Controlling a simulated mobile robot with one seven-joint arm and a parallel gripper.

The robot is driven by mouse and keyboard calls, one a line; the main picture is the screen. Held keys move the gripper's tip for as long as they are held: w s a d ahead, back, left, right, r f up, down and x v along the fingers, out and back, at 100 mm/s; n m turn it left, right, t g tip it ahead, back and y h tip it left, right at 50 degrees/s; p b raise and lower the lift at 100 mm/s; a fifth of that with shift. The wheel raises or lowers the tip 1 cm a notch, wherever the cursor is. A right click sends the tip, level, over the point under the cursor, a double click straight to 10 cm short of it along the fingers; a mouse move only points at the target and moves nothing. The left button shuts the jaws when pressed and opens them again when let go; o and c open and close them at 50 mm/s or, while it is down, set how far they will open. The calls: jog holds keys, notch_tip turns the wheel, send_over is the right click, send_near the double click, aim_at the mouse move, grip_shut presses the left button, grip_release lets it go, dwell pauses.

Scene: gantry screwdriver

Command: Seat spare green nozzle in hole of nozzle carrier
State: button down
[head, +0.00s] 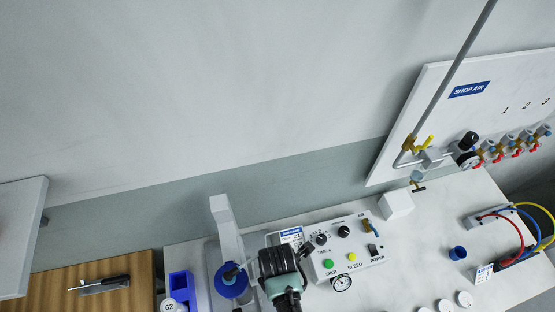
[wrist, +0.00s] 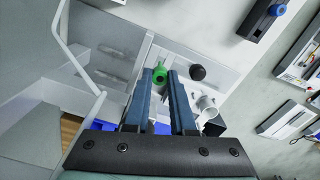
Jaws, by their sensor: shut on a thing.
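My gripper (wrist: 160,80) shows in the wrist view as two long blue-grey fingers pointing up the picture. They are shut on the green nozzle (wrist: 160,74), which sits between the fingertips with its round green end showing. The rest of the nozzle is hidden by the fingers. A black round knob-like part (wrist: 198,72) lies just right of the fingertips, apart from the nozzle. I cannot make out the nozzle carrier or its hole for certain in either view. In the head view my arm's end is at the bottom middle, and the fingers and nozzle do not show.
A control box (head: 343,250) with knobs and buttons stands right of my arm. A blue bin (head: 181,287) and a blue round part (head: 232,281) are to its left. A blue cup (head: 458,253) and several white caps lie on the bench (head: 415,265). A white cylinder (wrist: 207,107) is beside my right finger.

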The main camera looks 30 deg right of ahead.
jog(key=shift+f, duration=0.1)
dwell(0.6)
jog(key=shift+f+b, duration=1.5)
jog(key=shift+f, duration=0.5)
jog(key=c, duration=0.7)
grip_release()
jog(key=shift+r, duration=0.1)
jog(key=shift+w+r, duration=0.1)
jog(key=shift+w, duration=0.15)
jog(key=shift+r, duration=0.2)
jog(key=r, duration=1.1)
jog(key=shift+s+b, duration=0.3)
jog(key=shift+b, duration=0.05)
jog(key=shift+s+r, duration=0.1)
jog(key=shift+r, duration=0.45)
